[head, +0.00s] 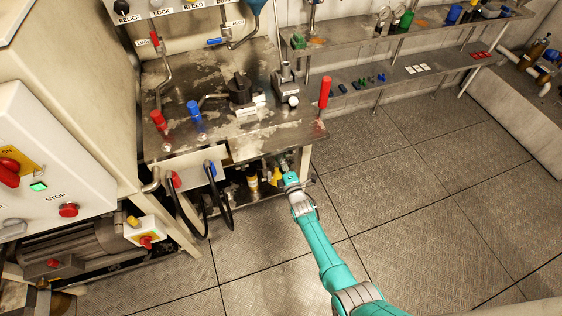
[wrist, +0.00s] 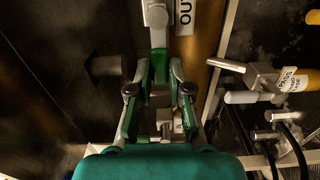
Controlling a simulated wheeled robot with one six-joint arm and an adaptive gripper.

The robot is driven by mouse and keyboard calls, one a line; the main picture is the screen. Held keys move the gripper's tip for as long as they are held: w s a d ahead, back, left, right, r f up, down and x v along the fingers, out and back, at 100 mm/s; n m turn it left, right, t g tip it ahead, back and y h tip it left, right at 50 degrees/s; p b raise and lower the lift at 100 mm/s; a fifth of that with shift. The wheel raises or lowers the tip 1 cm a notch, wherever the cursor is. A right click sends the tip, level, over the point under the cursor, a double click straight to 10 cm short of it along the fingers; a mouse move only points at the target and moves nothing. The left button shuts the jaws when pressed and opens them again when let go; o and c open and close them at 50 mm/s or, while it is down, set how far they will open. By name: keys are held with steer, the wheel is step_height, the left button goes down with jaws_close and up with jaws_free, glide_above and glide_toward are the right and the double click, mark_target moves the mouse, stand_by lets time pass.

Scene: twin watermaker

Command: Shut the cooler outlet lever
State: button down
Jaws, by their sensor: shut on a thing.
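In the wrist view, a pale grey lever (wrist: 155,14) runs down from the top edge to between the fingertips of my gripper (wrist: 160,65). The green fingers stand on both sides of it and are shut on it. A white label (wrist: 184,16) reading "OU", cut off by the frame edge, is just right of the lever. In the head view, my gripper (head: 286,164) reaches under the front right edge of the metal workbench (head: 235,138). The lever cannot be made out there.
In the wrist view, a metal valve fitting (wrist: 260,78) with a label stands to the right, with dark hoses (wrist: 291,145) below it. In the head view, black hoses (head: 224,205) hang under the bench to the left. The floor (head: 420,210) on the right is clear.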

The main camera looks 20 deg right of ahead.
steer(key=c, duration=1.1)
jaws_free()
steer(key=s, duration=1.2)
steer(key=shift+s, duration=0.1)
